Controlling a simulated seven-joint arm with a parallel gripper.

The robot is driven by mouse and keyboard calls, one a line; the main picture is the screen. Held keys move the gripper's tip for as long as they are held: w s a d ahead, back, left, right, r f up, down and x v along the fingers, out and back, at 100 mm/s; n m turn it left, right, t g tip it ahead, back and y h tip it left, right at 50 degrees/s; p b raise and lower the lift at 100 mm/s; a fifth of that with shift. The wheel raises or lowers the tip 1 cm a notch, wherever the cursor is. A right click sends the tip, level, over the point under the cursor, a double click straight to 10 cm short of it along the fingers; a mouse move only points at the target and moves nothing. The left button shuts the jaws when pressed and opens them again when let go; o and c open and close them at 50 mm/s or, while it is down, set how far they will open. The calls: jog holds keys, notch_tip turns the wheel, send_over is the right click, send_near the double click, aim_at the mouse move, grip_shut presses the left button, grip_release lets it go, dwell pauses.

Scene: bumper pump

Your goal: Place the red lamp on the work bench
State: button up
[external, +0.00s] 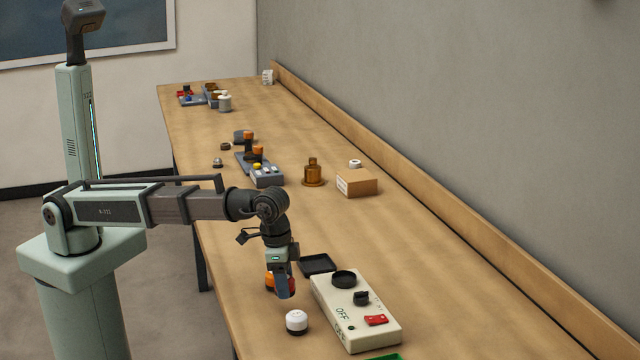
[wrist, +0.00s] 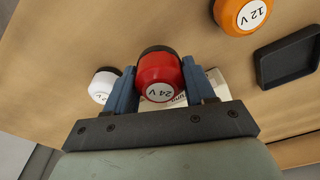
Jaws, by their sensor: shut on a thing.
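The red lamp (wrist: 160,88), marked "24 V" with a dark base, sits between the two blue fingers of my gripper (wrist: 159,72) in the wrist view. The fingers are shut on it. In the external view my gripper (external: 283,284) is low over the near part of the work bench (external: 440,270), left of the cream control box. There the red lamp (external: 292,284) is mostly hidden by a finger. I cannot tell whether its base touches the bench.
An orange lamp (wrist: 256,13) marked "12 V", a white lamp (external: 297,322) and a black tray (external: 318,264) are close to my gripper. The cream box (external: 358,310) bears a red switch. The bench's right side is clear.

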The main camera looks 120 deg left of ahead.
jog(key=shift+f, duration=1.9)
jog(key=o, duration=1.1)
jog(key=shift+f, duration=0.1)
jog(key=r, duration=0.4)
jog(key=s+r, duration=0.1)
jog(key=r, duration=0.7)
jog(key=shift+s+d+r, duration=0.1)
jog(key=shift+s+d, duration=0.1)
jog(key=shift+d, duration=0.1)
